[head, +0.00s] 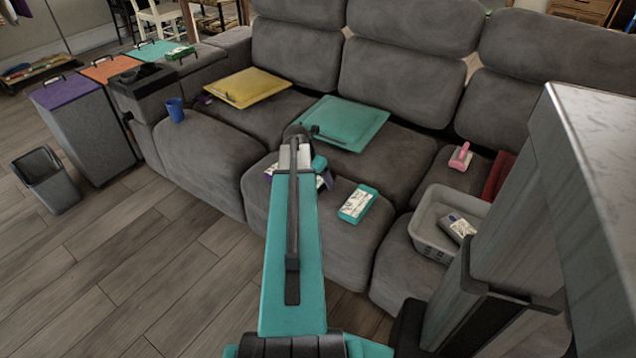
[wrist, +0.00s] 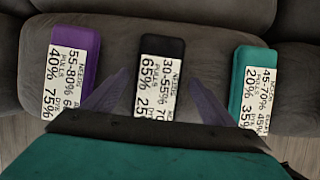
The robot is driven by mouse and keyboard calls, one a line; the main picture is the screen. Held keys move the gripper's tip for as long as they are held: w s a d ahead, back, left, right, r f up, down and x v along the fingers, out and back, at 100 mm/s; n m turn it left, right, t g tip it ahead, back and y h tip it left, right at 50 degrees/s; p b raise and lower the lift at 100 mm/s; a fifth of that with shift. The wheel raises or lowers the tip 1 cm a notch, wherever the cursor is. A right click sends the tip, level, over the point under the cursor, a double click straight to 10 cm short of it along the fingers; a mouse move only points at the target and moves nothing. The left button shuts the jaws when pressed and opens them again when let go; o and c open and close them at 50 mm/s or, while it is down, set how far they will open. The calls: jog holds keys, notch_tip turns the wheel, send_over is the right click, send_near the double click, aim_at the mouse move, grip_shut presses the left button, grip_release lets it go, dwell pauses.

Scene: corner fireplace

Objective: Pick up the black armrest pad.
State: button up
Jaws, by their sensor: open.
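The black armrest pad (wrist: 163,47) is a black block with a white printed label, lying on the grey sofa seat in the middle of the wrist view. My gripper (wrist: 158,80) is open above it, with one purple finger to the left of the pad and one to the right. The pad's near end is hidden by my gripper body. I cannot tell whether the fingers are down at the pad's height. In the head view my arm hides most of the pad and the gripper.
A purple labelled block (wrist: 70,70) lies left of the pad and a teal one (wrist: 252,88) right, both with gaps. On the sofa (head: 205,165) are a yellow cushion (head: 247,87), a teal cushion (head: 345,122), a blue cup (head: 175,109) and a grey tray (head: 425,225).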

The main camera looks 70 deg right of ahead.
jog(key=c, duration=1.2)
jog(key=shift+o, duration=0.2)
jog(key=shift+r, duration=0.1)
notch_tip(320, 180, up, 10)
jog(key=p, duration=0.2)
